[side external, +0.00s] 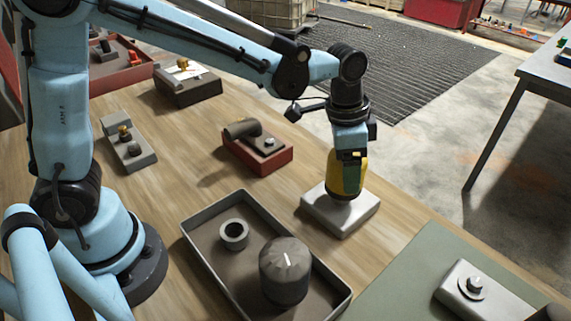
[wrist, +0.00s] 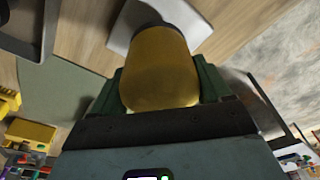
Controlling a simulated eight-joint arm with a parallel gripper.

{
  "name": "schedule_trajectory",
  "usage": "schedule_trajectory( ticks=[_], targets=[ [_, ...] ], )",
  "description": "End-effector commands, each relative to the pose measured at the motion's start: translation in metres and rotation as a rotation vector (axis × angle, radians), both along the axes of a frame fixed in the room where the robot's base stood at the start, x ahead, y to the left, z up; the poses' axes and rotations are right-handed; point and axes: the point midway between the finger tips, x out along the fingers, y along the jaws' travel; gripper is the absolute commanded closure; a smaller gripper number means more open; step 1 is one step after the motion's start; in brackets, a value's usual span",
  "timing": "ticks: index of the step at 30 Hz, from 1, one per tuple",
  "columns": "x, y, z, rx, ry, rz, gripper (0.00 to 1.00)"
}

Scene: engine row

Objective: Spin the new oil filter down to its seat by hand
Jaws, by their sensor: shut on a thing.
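A yellow oil filter (side external: 337,182) stands over a pale grey block (side external: 351,213) near the right edge of the wooden table. My gripper (side external: 350,165) is above the block and shut on the filter, with its fingers on the filter's sides. In the wrist view the yellow filter (wrist: 160,72) fills the space between the green fingers of my gripper (wrist: 162,88). The block's white surface (wrist: 122,35) shows past the filter's far end. I cannot tell whether the filter touches its seat, as its lower end is dark and partly hidden.
A grey tray (side external: 210,270) in front holds a dark ribbed canister (side external: 285,272) and a grey ring (side external: 233,235). A red block with a dark pipe (side external: 262,155) stands behind left. A green mat (side external: 400,270) carries a grey block with a stud (side external: 480,295). Bare wood lies between them.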

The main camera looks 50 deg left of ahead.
Motion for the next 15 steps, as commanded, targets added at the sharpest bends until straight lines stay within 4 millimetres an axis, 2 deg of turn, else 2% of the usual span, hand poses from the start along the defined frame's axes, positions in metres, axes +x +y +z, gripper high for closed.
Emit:
schedule_trajectory(
  ticks=[15],
  targets=[
    [-0.0012, -0.003, -0.0003, -0.003, 0.0, -0.596, 0.68]
  ],
)
